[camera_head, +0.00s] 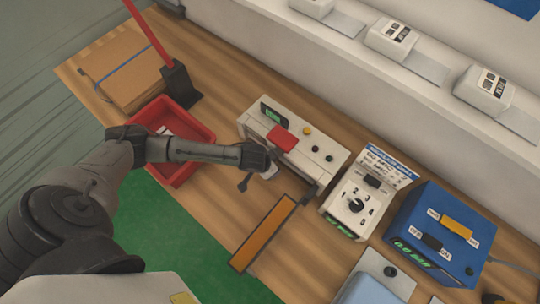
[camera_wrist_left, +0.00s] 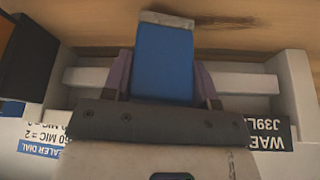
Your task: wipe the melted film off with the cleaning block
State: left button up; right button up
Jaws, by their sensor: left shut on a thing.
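My left gripper (camera_head: 266,170) is at the front face of the white sealer (camera_head: 318,153), which has a red part (camera_head: 282,138) on top. In the left wrist view, the gripper (camera_wrist_left: 163,85) is shut on a blue block (camera_wrist_left: 163,62) with a grey end, taken to be the cleaning block. The block lies across the middle of a pale bar (camera_wrist_left: 240,82) on the sealer and hides that part of it. I cannot tell whether the block touches the bar. No melted film can be made out. My right gripper is not in view.
A red bin (camera_head: 185,125) and a cardboard box (camera_head: 122,72) stand to the left. An orange panel with a dark edge (camera_head: 270,232) is in front of the sealer. A white dial unit (camera_head: 352,205) and a blue box (camera_head: 435,230) stand to the right. A green mat (camera_head: 165,240) lies at the front.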

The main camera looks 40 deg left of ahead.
pick_arm(q)
jog(key=shift+f, duration=0.6)
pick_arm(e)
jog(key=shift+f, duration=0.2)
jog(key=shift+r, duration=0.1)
pick_arm(q)
jog(key=shift+s+a+r+p, duration=0.15)
jog(key=shift+a+p, duration=0.35)
jog(key=shift+a, duration=0.55)
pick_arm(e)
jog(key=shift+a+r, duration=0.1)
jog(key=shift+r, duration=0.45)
pick_arm(q)
jog(key=shift+a+p, duration=0.7)
jog(key=shift+a, duration=1.1)
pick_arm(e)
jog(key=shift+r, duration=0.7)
pick_arm(q)
jog(key=shift+s+a+f, duration=0.15)
jog(key=shift+a+f, duration=0.05)
jog(key=shift+a, duration=0.9)
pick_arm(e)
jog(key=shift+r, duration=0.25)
pick_arm(q)
jog(key=shift+a+p, duration=0.2)
jog(key=shift+p, duration=0.1)
